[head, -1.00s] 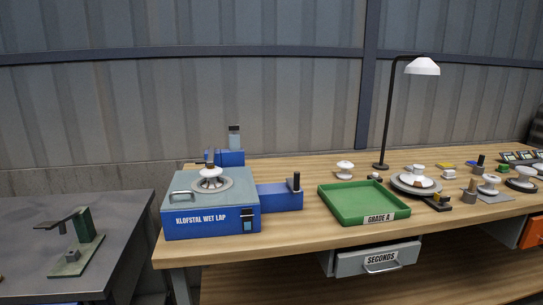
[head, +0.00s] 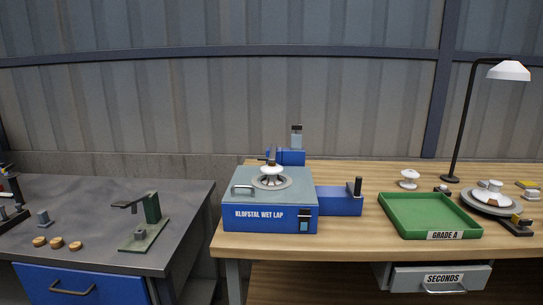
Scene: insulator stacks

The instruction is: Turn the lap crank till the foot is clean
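The blue wet lap machine (head: 262,217), labelled "KLOFSTAL WET LAP", stands at the left end of the wooden bench. Neither gripper is in the head view.
A green "GRADE A" tray (head: 400,225) lies right of the machine, with a "SECONDS" drawer (head: 440,279) below. A lamp (head: 509,71) stands behind. A grey table (head: 90,198) at left holds a green press (head: 147,215) and several small brown discs (head: 57,243). A gap separates table and bench.

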